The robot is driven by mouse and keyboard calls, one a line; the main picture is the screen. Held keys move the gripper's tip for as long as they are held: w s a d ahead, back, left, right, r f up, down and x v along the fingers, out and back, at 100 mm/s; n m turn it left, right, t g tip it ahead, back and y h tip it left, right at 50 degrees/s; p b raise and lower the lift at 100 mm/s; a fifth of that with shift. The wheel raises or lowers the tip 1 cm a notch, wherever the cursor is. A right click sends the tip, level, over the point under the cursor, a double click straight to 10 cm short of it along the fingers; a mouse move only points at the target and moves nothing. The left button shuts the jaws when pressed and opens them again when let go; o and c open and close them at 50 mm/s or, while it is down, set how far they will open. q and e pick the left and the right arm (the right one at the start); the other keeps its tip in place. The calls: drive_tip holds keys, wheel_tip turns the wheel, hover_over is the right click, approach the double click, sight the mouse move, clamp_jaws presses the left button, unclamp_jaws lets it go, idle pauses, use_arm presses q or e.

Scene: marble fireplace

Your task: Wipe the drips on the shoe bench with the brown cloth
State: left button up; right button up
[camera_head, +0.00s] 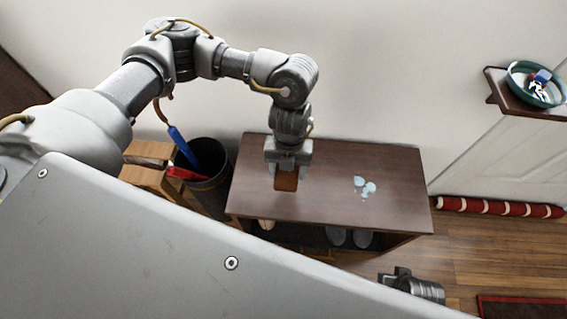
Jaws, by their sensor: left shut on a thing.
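The shoe bench (330,158) is dark wood and stands against the white wall, with shoes on the shelf beneath. Pale blue drips (365,187) lie in a small cluster on the right half of its top. My left gripper (286,172) points down over the left half of the bench, left of the drips. It is shut on the brown cloth (286,182), which shows as a small brown patch below the fingers. I cannot tell whether the cloth touches the bench top. A grey part of my right arm shows at the lower right; its gripper jaws cannot be made out.
A dark bin (212,160) holding umbrellas and a wooden stand (150,172) are left of the bench. At the right, a green bowl (520,90) sits on a ledge. A red rolled item (490,206) lies along the wall. The bench top is otherwise clear.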

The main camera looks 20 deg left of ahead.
use_arm(q)
drive_tip(key=shift+o, duration=1.4)
drive_tip(key=shift+c, duration=1)
drive_tip(key=shift+w+a+r+n, duration=0.15)
drive_tip(key=shift+w+r+n, duration=0.15)
drive_tip(key=shift+r, duration=0.1)
drive_tip(key=w+a+r+n+t, duration=0.1)
drive_tip(key=a+r+n, duration=0.3)
drive_tip(key=r+n, duration=0.6)
drive_tip(key=w+a+r+n+t, duration=0.1)
drive_tip(key=w+a+r+n, duration=0.2)
drive_tip(key=r+n, duration=0.7)
drive_tip(key=a+n, duration=0.1)
drive_tip(key=a, duration=0.1)
drive_tip(key=shift+a+r+n+h, duration=0.3)
drive_tip(key=shift+h, duration=0.1)
